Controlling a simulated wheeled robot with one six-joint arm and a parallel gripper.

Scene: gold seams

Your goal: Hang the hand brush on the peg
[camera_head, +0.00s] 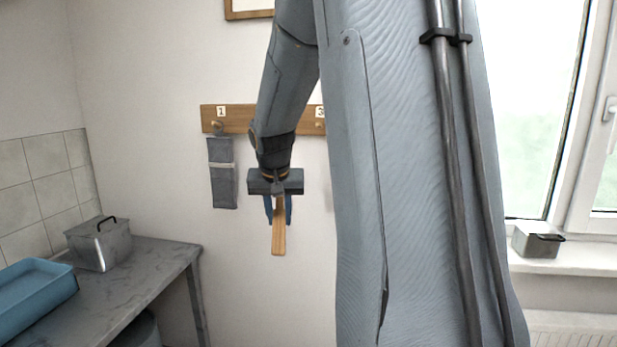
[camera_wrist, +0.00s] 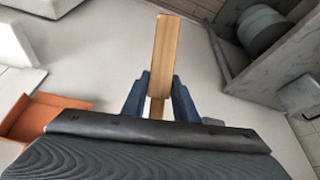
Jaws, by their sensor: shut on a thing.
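The hand brush (camera_head: 279,238) shows as a flat wooden piece pointing down from my gripper (camera_head: 278,208). My gripper's blue fingers are shut on it. In the wrist view the brush (camera_wrist: 164,48) lies between the blue fingertips (camera_wrist: 159,92); its bristles do not show. A wooden rail (camera_head: 237,117) is on the wall behind my arm, with labels 1 and 3. A peg (camera_head: 216,126) shows under label 1 and another peg (camera_head: 319,124) under label 3. The middle of the rail is hidden by my arm.
A grey cloth-like item (camera_head: 222,172) hangs from the peg under label 1. A grey counter (camera_head: 150,272) at left holds a metal box (camera_head: 99,245) and a blue tray (camera_head: 35,298). Another metal box (camera_head: 536,241) stands on the windowsill. An orange box (camera_wrist: 45,118) shows on the floor.

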